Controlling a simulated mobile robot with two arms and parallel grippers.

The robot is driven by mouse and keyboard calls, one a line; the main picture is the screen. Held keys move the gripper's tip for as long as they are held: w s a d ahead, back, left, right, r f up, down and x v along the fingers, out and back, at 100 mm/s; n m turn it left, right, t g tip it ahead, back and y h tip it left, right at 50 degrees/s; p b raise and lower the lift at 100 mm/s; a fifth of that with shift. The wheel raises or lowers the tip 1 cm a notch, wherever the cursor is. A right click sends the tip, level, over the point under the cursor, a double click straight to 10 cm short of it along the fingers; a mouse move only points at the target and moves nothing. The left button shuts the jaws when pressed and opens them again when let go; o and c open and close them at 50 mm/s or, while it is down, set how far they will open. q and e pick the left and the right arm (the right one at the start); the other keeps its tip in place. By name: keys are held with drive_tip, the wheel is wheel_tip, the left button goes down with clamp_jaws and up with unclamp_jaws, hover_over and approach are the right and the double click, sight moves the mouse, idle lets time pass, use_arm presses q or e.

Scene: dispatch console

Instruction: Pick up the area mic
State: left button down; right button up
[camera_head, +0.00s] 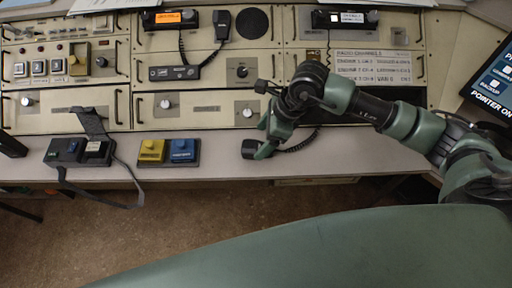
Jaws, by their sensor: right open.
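A black hand mic (222,22) hangs on the upper console panel, left of a round speaker grille, with a coiled cord beside it. I cannot read a label that marks it as the area mic. My right gripper (263,122) is over the desk's front strip, below and right of that mic and apart from it. Its jaws are open. My left gripper is not in view.
A black box with a strap (66,152) and a base with a yellow block (151,150) and a blue block (184,149) sit on the desk's left. A radio with an orange display (171,18) is at the top. A screen (494,82) stands right. The desk strip (225,155) is bare between blocks and gripper.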

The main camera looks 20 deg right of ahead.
sight(255, 147)
drive_tip(key=p+x, duration=0.1)
drive_tip(key=x, duration=0.4)
drive_tip(key=shift+w+f, duration=0.15)
drive_tip(key=c, duration=1.6)
